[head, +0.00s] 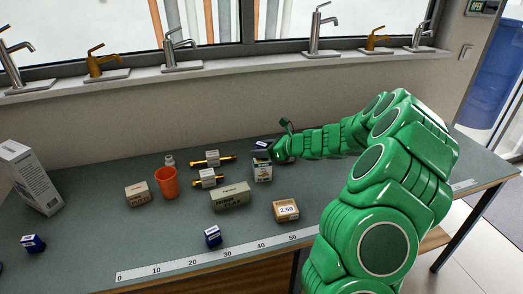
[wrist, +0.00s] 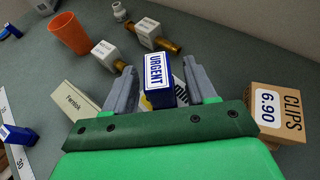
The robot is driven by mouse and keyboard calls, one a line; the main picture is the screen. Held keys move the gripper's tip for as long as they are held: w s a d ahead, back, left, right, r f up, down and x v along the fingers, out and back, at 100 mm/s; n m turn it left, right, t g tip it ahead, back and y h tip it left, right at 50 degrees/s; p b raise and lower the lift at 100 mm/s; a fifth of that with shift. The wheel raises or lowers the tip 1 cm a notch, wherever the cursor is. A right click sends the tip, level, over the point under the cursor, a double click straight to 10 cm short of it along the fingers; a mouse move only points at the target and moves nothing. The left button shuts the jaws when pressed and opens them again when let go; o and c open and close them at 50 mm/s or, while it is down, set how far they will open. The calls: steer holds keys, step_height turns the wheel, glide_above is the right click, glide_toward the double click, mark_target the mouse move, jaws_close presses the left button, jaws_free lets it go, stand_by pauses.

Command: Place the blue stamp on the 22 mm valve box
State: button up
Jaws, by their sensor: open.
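The blue stamp (head: 262,146), with a white URGENT label (wrist: 156,60) in the wrist view, is directly above a small white box (head: 262,172) and appears to stand on it. Contact between them is hard to see. In the wrist view, part of the white box's printed face (wrist: 181,94) shows behind the stamp; its lettering is mostly hidden, so I cannot read a size. My gripper (wrist: 160,88) is open, with one finger on each side of the stamp and visible gaps. In the head view my gripper (head: 276,150) partly covers the stamp.
A CLIPS box (wrist: 277,112) stands close beside one finger. A green-grey box (head: 230,197), two brass valves (head: 212,158) (head: 208,178), an orange cup (head: 167,183) and a 2.50 box (head: 286,210) are nearby. Other blue blocks (head: 213,236) (head: 33,243) lie toward the front.

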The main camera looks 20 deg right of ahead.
steer(key=v, duration=1.2)
steer(key=s+a+r+n+g, duration=0.35)
steer(key=s+a+n, duration=0.35)
steer(key=s+a, duration=0.3)
steer(key=s+a+r+n+g, duration=0.3)
steer(key=s+a+n+g, duration=0.35)
steer(key=a, duration=0.65)
steer(key=s+n+h, duration=0.5)
steer(key=s+n, duration=0.3)
steer(key=s, duration=0.8)
steer(key=s+d+n+g+h, duration=0.1)
steer(key=s+d+n+h, duration=0.3)
steer(key=s, duration=0.8)
steer(key=shift+s+d+f+n+h, duration=0.2)
steer(key=shift+d+f+n+h, duration=0.1)
steer(key=shift+d+n, duration=0.65)
